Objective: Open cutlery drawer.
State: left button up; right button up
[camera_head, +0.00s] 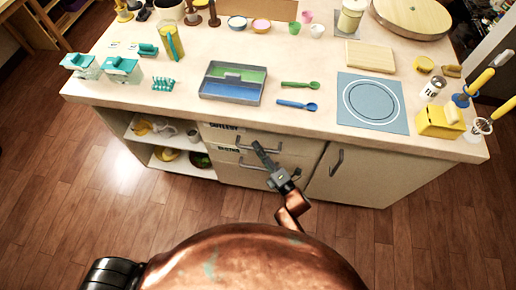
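The cutlery drawer (222,134) is the top drawer in the front of the island, with a dark label on its face. It looks flush with the cabinet. Its grey bar handle (244,148) is partly hidden by my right gripper. My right gripper (260,150) reaches up from below, its fingers overlapping the handle in the picture. I cannot tell whether it touches or grips the handle, or whether the fingers are open or shut. My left gripper is not in view.
A second labelled drawer (229,158) lies below. A cabinet door (365,170) is to the right and open shelves (143,140) to the left. The countertop (330,65) holds a grey tray (203,88), spoons and other kitchenware. The wooden floor in front looks clear.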

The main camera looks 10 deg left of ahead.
jog(key=shift+w+a, duration=0.15)
grip_shut()
dwell(0.4)
